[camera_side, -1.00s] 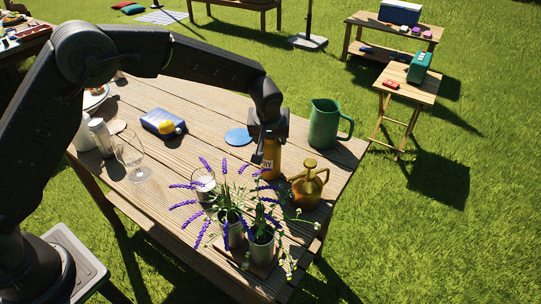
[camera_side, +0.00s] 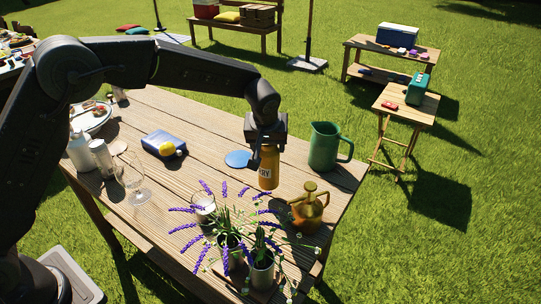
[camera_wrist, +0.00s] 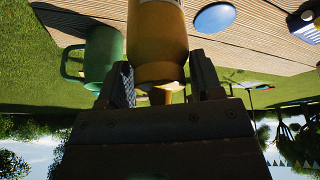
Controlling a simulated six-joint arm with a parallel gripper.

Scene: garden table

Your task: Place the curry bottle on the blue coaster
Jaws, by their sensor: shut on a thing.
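In the wrist view the bottle (camera_wrist: 158,40) stands between the two fingers of my gripper (camera_wrist: 160,90). The bottle looks upright; I cannot tell if its base touches the table. The blue coaster (camera_side: 238,159) lies flat and bare on the table just left of the bottle. It also shows in the wrist view (camera_wrist: 214,17).
A green pitcher (camera_side: 324,147) stands close to the right. A brass watering can (camera_side: 309,207) and potted lavender (camera_side: 230,245) stand in front. A glass (camera_side: 203,205), a wine glass (camera_side: 132,178) and a blue box (camera_side: 160,143) with a yellow item are further left.

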